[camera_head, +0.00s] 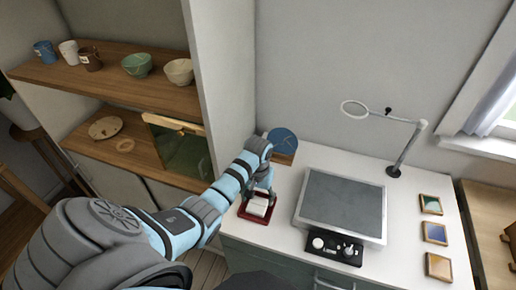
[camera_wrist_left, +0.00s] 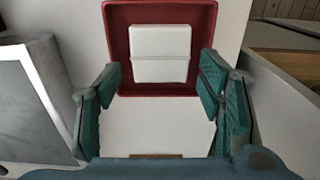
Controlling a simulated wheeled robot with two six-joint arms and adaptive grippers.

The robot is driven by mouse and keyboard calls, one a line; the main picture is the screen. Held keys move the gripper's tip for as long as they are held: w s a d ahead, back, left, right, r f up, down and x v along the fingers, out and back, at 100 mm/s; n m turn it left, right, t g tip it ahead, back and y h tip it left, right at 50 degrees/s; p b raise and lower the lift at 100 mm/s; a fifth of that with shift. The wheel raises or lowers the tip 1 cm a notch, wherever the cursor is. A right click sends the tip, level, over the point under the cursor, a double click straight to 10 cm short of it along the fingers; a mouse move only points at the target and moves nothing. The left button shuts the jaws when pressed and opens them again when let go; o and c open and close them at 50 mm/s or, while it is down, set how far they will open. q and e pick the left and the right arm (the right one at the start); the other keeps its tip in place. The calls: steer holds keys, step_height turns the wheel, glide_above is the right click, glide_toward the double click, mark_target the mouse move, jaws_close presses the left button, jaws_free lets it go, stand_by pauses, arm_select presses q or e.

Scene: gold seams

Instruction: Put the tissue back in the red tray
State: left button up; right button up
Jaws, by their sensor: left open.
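The red tray (camera_head: 243,213) sits on the white counter, left of the grey-topped device. The white tissue (camera_head: 258,206) lies inside the tray; in the left wrist view the tissue (camera_wrist_left: 160,50) is a pale block surrounded by the tray's red rim (camera_wrist_left: 117,50). My left gripper (camera_head: 266,188) is over the back side of the tray. In the left wrist view its green-padded fingers (camera_wrist_left: 160,85) are spread apart with nothing between them, and the tray shows beyond them. My right gripper is not in view.
The grey-topped device (camera_head: 343,203) with knobs stands close to the right. A ring-headed lamp (camera_head: 395,170) and several framed tiles (camera_head: 434,233) are farther right. A round blue disc (camera_head: 282,141) stands behind my gripper. Wooden shelves (camera_head: 110,75) with cups and bowls are at left.

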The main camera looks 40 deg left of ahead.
mark_target(258, 204)
arm_select(q)
step_height(258, 204, up, 9)
steer(key=p, duration=0.1)
steer(key=shift+f, duration=0.1)
stand_by(0.3)
